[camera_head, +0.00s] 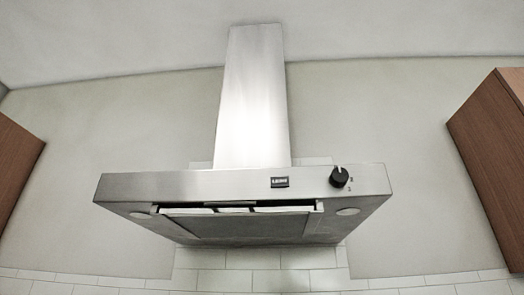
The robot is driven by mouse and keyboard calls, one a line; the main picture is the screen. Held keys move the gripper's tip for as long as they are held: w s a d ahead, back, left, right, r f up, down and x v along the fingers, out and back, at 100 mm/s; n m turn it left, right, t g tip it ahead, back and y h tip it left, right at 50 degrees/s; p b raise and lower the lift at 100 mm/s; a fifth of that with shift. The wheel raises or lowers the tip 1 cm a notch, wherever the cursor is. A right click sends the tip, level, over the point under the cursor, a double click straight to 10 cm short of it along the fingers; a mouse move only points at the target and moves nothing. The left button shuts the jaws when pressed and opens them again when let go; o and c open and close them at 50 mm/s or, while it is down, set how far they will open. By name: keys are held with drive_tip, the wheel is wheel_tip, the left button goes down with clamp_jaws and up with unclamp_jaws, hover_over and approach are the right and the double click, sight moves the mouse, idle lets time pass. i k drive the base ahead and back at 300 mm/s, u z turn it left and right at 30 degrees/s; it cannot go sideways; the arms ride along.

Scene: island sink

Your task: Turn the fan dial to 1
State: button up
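The fan dial (339,177) is a round black knob on the right part of the range hood's front face. A pale pointer mark shows at its top edge, so it appears to point about straight up. Small dark marks stand to its right and lower right, too small to read for certain. The range hood (220,184) is brushed steel with a tall chimney (253,100) above it. My gripper is not in view, and nothing touches the dial.
A wooden cabinet (488,160) hangs at the right and another wooden cabinet (15,170) at the left, both apart from the hood. White wall tiles (253,280) show below. The space in front of the hood looks clear.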

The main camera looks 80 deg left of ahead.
sight(339, 176)
drive_tip(key=u, duration=1.8)
drive_tip(key=k, duration=0.35)
drive_tip(key=u, duration=0.7)
drive_tip(key=i, duration=0.5)
